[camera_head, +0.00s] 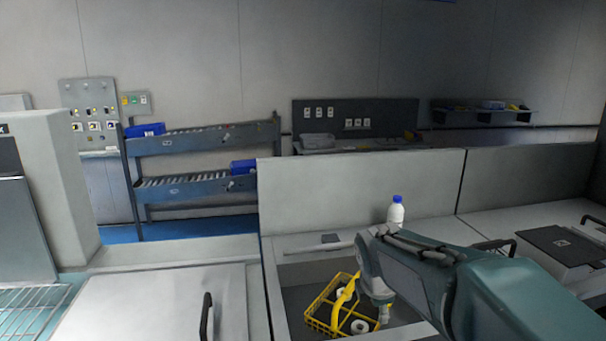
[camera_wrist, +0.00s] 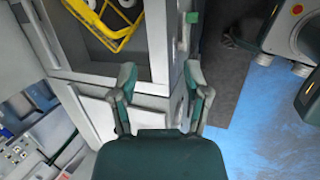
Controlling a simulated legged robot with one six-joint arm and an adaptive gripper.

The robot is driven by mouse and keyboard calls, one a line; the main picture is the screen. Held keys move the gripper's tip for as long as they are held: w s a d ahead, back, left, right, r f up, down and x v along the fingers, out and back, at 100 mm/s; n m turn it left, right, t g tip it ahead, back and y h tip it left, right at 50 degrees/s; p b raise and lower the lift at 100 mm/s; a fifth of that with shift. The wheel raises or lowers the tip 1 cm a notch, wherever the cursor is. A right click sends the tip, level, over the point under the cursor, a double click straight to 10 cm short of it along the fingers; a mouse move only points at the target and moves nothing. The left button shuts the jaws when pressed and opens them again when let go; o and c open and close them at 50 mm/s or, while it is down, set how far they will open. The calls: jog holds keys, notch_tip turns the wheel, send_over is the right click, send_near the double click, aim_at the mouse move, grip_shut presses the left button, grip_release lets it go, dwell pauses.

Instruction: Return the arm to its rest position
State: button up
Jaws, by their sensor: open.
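My arm reaches in from the lower right of the head view, over a recessed bay in the counter. My gripper is hidden behind or below the arm there. In the wrist view my gripper (camera_wrist: 160,90) is open, its two fingers wide apart with nothing between them. Beyond the fingers are the pale counter front and the floor. A yellow basket (camera_head: 322,308) stands in the bay, partly hidden by my arm. The basket (camera_wrist: 104,40) also shows at the top of the wrist view, apart from the fingers.
A white bottle with a blue cap (camera_head: 396,212) stands behind my arm by the low partition (camera_head: 350,195). White round items (camera_head: 360,326) lie in the basket. A roller rack (camera_head: 200,185) stands at the back left. Blue floor (camera_wrist: 245,125) shows at right in the wrist view.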

jog(key=s+r+m+t+y, duration=0.1)
jog(key=s+m, duration=1.8)
jog(key=s, duration=0.2)
jog(key=shift+d+m+y, duration=0.3)
jog(key=shift+y, duration=0.1)
jog(key=shift+s+r, duration=0.1)
jog(key=shift+r, duration=0.05)
jog(key=shift+s+r+t, duration=0.25)
jog(key=shift+s+t, duration=0.05)
jog(key=shift+s, duration=0.55)
